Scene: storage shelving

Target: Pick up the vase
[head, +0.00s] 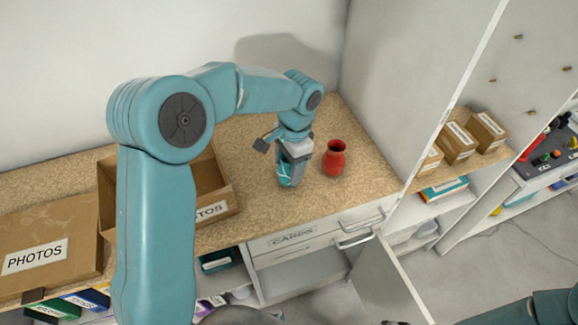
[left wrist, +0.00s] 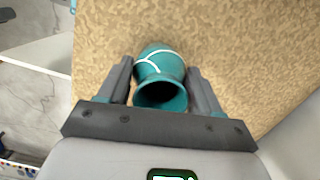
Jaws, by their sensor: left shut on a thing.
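A teal vase (head: 285,180) with white lines is between the fingers of my left gripper (head: 290,165), over the wooden counter. In the left wrist view the teal vase (left wrist: 160,64) shows its open mouth towards the camera, with one finger of my left gripper (left wrist: 161,72) on each side. The gripper is shut on it. I cannot tell whether its base touches the counter. A red vase (head: 334,159) stands upright on the counter just right of the gripper, apart from it. My right gripper is out of view.
A closed box (head: 50,225) labelled PHOTOS and an open box (head: 232,205) stand left on the counter (head: 250,220). A white partition (head: 400,90) rises at the right. Below the counter, a cabinet door (head: 390,280) hangs open. Small boxes (head: 456,140) sit on the shelf beyond the partition.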

